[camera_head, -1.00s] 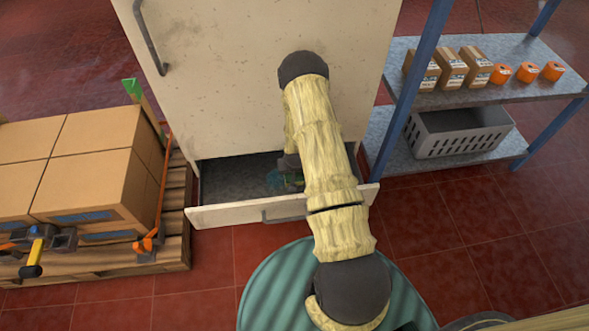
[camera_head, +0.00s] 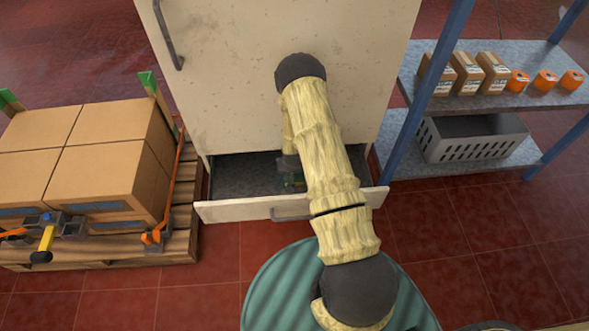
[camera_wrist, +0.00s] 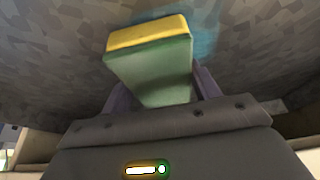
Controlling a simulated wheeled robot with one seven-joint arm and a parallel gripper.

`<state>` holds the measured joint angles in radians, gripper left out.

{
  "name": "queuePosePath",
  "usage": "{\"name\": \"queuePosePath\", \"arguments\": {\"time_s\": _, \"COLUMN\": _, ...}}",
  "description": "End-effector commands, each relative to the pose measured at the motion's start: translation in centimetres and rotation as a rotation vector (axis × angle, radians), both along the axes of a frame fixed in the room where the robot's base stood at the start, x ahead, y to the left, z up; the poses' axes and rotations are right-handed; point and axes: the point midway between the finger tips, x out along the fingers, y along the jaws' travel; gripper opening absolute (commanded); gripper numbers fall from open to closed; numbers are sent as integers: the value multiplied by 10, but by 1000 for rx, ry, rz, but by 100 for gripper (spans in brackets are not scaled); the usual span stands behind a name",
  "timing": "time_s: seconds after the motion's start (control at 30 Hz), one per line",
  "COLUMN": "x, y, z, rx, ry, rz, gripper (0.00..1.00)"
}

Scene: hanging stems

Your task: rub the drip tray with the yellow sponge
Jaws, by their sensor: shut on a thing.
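The drip tray (camera_head: 240,177) is the grey, mottled inside of a pulled-out drawer at the foot of a cream cabinet. My gripper (camera_head: 291,181) reaches down into it, partly hidden behind my arm. In the wrist view my gripper (camera_wrist: 165,88) is shut on the yellow sponge (camera_wrist: 148,36), which has a yellow layer at its far end and a green body. The yellow face is at or very close to the grey tray surface; contact is hard to tell. A bluish patch (camera_wrist: 204,38) shows on the tray beside the sponge.
The drawer's front panel (camera_head: 290,207) with its handle stands on the near side. A pallet of cardboard boxes (camera_head: 110,175) is on the left. A blue-posted shelf (camera_head: 505,75) with small boxes, orange items and a grey crate (camera_head: 475,140) is on the right.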

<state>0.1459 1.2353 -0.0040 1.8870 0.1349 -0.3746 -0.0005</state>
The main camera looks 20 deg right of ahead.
Motion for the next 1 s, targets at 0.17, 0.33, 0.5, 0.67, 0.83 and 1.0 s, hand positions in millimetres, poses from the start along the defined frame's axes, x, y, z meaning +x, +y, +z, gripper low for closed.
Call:
{"name": "queuePosePath", "arguments": {"time_s": 0.17, "x": 3, "y": 15, "z": 0, "rx": 2, "ry": 4, "rz": 6, "gripper": 36}}
{"name": "queuePosePath", "arguments": {"time_s": 0.33, "x": 6, "y": 26, "z": 1, "rx": 1, "ry": 3, "rz": 5, "gripper": 36}}
{"name": "queuePosePath", "arguments": {"time_s": 0.5, "x": 8, "y": 31, "z": 1, "rx": 1, "ry": 2, "rz": 2, "gripper": 36}}
{"name": "queuePosePath", "arguments": {"time_s": 0.67, "x": 8, "y": 30, "z": 1, "rx": 1, "ry": 1, "rz": 1, "gripper": 36}}
{"name": "queuePosePath", "arguments": {"time_s": 0.83, "x": 9, "y": 33, "z": 1, "rx": 0, "ry": 1, "rz": 2, "gripper": 36}}
{"name": "queuePosePath", "arguments": {"time_s": 1.0, "x": 12, "y": 44, "z": 0, "rx": 1, "ry": 1, "rz": 4, "gripper": 36}}
